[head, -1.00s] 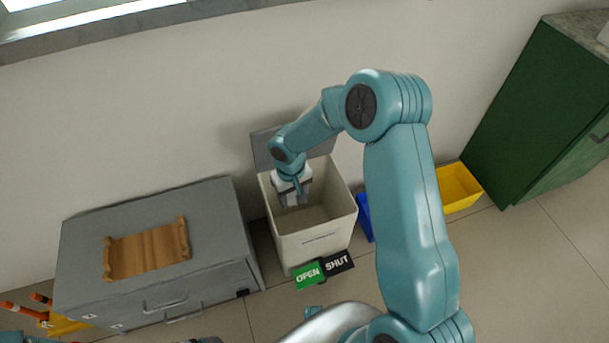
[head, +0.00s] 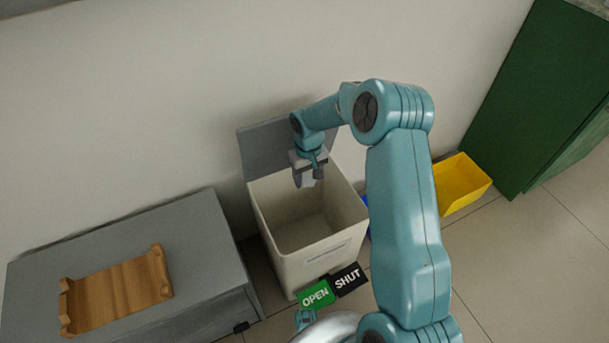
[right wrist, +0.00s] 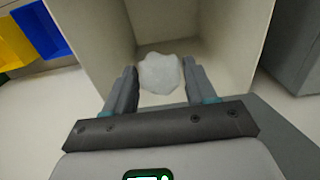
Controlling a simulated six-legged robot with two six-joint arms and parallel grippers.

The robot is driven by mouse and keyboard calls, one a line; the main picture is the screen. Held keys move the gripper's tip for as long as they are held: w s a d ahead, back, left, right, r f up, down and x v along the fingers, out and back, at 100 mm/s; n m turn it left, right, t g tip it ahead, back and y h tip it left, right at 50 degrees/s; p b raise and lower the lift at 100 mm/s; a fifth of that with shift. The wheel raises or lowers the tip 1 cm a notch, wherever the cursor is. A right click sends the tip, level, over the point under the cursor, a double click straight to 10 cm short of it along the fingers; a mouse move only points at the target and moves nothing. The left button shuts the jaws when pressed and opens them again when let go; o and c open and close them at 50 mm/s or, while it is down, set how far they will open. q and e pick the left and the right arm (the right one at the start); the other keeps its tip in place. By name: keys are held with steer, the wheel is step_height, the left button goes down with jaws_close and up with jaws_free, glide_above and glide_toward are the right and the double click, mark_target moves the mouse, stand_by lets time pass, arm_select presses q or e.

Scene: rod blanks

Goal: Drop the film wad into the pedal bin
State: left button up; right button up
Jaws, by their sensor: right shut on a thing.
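The pedal bin (head: 318,258) is a pale box standing against the wall, its grey lid (head: 268,150) up and its mouth open. My right gripper (head: 310,180) points down over the back part of the bin's mouth. In the right wrist view the right gripper (right wrist: 161,82) is shut on the film wad (right wrist: 160,72), a whitish crumpled lump between the fingers. The bin's inner walls (right wrist: 100,45) show around and beyond the wad. In the head view the wad is hard to make out against the fingers. My left gripper is not in view.
A green OPEN pedal (head: 316,294) and a black SHUT pedal (head: 347,279) are at the bin's front foot. A grey cabinet (head: 200,235) with a wooden rack (head: 118,290) stands left. A yellow bin (head: 460,185) and a green cabinet (head: 530,110) stand right.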

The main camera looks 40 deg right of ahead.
mark_target(308, 186)
step_height(308, 186, down, 5)
steer(key=b, duration=0.3)
steer(key=shift+s, duration=0.15)
steer(key=o, duration=1.1)
steer(key=shift+r, duration=0.1)
step_height(308, 186, up, 12)
steer(key=p, duration=0.3)
steer(key=shift+p, duration=0.35)
steer(key=shift+s, duration=0.1)
